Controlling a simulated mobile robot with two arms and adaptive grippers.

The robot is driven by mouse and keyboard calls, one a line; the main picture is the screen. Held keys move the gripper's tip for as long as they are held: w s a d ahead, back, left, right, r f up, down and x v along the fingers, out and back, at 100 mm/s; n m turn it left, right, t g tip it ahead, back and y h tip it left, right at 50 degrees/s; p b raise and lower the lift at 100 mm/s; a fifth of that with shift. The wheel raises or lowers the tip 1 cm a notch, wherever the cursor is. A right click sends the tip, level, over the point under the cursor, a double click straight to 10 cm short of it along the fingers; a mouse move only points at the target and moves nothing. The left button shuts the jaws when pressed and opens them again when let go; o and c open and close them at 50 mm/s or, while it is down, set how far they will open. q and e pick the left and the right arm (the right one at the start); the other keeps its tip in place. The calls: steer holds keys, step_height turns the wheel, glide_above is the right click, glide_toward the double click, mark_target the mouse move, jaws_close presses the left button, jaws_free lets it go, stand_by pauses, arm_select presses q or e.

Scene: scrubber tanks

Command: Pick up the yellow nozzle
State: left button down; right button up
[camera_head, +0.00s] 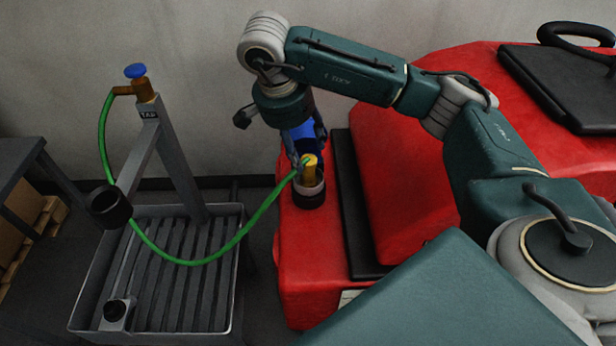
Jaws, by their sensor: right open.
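The yellow nozzle (310,171) stands upright in a round black-rimmed opening (309,196) on the red machine. A green hose (215,259) runs from the nozzle down in a loop and up to the tap (144,88). My right gripper (306,155) points down at the nozzle's top, open, with its fingers close around or beside it. I cannot tell whether they touch it. A blue part (305,132) shows behind the fingers. The lower end of the nozzle is hidden in the opening. My left gripper is not in view.
The tap with its blue knob (135,71) stands on a grey post over a slatted basin (180,290). A black ring holder (108,206) sticks out left of the post. The red scrubber (410,180) fills the right, partly behind my arm. A wall stands behind.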

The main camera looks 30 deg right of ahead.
mark_target(308, 160)
steer(key=x, duration=0.3)
steer(key=shift+f, duration=0.2)
steer(key=shift+w+d+f, duration=0.15)
steer(key=shift+d+f, duration=0.05)
steer(key=shift+f, duration=0.05)
steer(key=x, duration=0.1)
steer(key=p+x, duration=0.1)
steer(key=x, duration=0.2)
steer(key=shift+w+d, duration=0.2)
steer(key=shift+w, duration=0.05)
steer(key=shift+d+f, duration=0.1)
steer(key=shift+f, duration=0.15)
steer(key=c, duration=1.1)
jaws_close()
arm_select(q)
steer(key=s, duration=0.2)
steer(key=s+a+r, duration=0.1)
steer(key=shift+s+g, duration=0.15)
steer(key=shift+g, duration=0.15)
steer(key=shift+p, duration=0.3)
arm_select(e)
steer(key=shift+r, duration=0.15)
